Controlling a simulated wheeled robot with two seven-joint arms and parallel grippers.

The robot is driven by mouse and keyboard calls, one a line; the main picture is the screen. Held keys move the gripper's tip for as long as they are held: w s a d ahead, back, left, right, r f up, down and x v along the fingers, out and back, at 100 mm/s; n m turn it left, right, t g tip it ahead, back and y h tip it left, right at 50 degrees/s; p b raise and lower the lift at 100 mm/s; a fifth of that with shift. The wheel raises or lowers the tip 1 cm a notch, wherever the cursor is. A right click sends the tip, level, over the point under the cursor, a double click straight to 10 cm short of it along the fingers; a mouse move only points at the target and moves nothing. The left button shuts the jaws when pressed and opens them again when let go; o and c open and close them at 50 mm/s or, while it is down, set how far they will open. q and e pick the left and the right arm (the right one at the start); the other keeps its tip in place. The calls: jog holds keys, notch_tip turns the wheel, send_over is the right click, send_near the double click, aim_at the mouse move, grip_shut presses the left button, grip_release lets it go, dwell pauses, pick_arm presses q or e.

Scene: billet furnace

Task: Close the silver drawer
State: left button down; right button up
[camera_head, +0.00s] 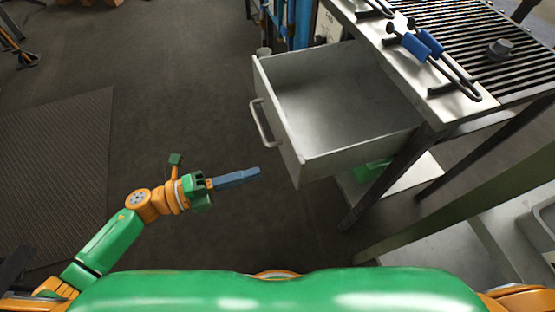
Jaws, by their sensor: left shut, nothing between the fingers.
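The silver drawer (277,127) hangs open under the metal table and looks empty inside. Its front panel faces left and carries a bar handle (262,122). My left gripper (258,172) is shut and empty. Its blue fingers point right, toward the lower part of the drawer front, with a visible gap between them and the panel. My right gripper is not in view.
The metal table (410,75) bears blue-handled tongs (424,45) and a slatted grate (470,30) with a small grey part (499,48). A table leg (385,182) stands right of the drawer. The floor left of the drawer is clear up to a dark mat (60,165).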

aim_at(292, 162)
pick_arm(q)
jog(key=x, duration=0.7)
jog(key=shift+a+f+p, duration=0.1)
jog(key=shift+p, duration=0.25)
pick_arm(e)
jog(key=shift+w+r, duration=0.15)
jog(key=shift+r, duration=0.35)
